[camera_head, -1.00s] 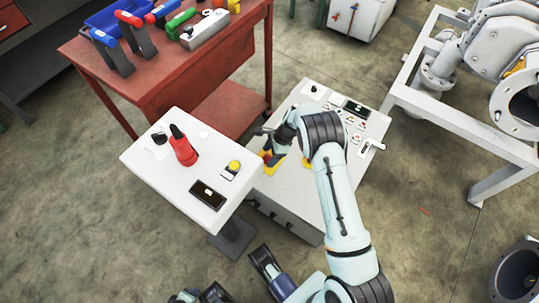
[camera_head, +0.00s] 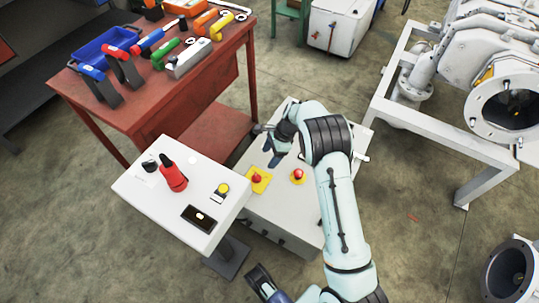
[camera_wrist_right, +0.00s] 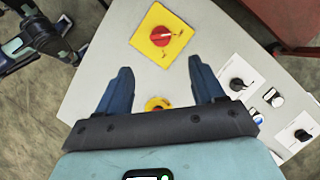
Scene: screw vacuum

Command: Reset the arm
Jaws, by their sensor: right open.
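My right gripper (camera_head: 272,148) is open and empty over the grey control cabinet (camera_head: 285,215). In the wrist view the fingers of the right gripper (camera_wrist_right: 160,75) are spread apart above the cabinet top. A red rotary knob on a square yellow plate (camera_wrist_right: 162,36) lies beyond the fingertips; it also shows in the head view (camera_head: 257,179). A round yellow part (camera_wrist_right: 157,103) shows between the fingers, partly hidden by the gripper. My left gripper (camera_head: 262,280) is low at the bottom edge, partly cut off.
A white pedestal panel (camera_head: 150,200) with a red handle (camera_head: 172,174) and yellow button (camera_head: 223,188) stands left of the cabinet. A red workbench (camera_head: 160,105) with tools is behind. A white frame (camera_head: 385,105) with machinery stands right.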

